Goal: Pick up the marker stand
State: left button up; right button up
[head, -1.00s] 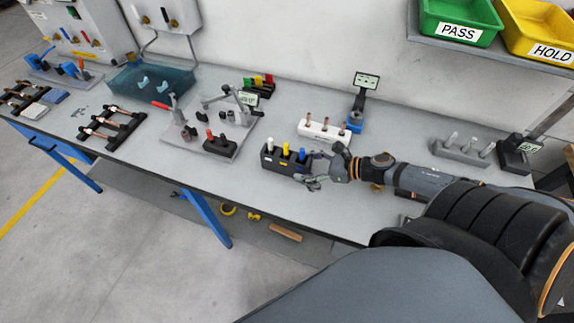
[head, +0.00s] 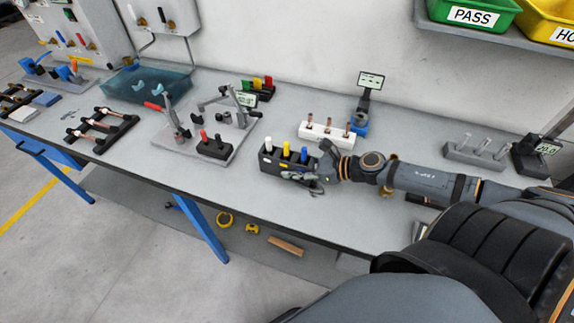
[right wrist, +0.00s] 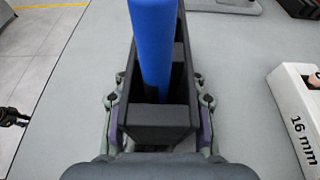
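The marker stand (head: 268,163) is a dark block on the bench holding upright white, yellow and blue markers. In the right wrist view the stand (right wrist: 147,122) lies between my fingers, with the blue marker (right wrist: 156,45) rising at its near end. My right gripper (head: 302,177) is at the stand's right end in the head view. Its fingers (right wrist: 160,115) are spread along both sides of the stand, very close to its walls; contact is not clear. The stand rests on the bench. My left gripper is not in view.
A white block with copper pieces (head: 326,133) stands just behind the stand; it also shows in the right wrist view (right wrist: 302,115). A grey fixture plate (head: 190,152) with clamps is to the left. A grey block with pins (head: 475,155) is at right. The bench front is clear.

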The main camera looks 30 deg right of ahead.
aim_at(295, 159)
jog(key=c, duration=0.5)
jog(key=shift+o, duration=0.2)
jog(key=shift+r, duration=0.1)
jog(key=shift+r+p, duration=0.6)
jog(key=shift+p, duration=0.05)
notch_tip(295, 159, up, 2)
jog(key=shift+r+p, duration=0.1)
jog(key=shift+p, duration=0.85)
jog(key=s+a+r+p, duration=0.7)
jog(key=s+a+r, duration=0.2)
jog(key=a, duration=0.1)
jog(key=shift+a+r, duration=0.2)
jog(key=shift+a, duration=0.1)
jog(key=shift+s, duration=0.1)
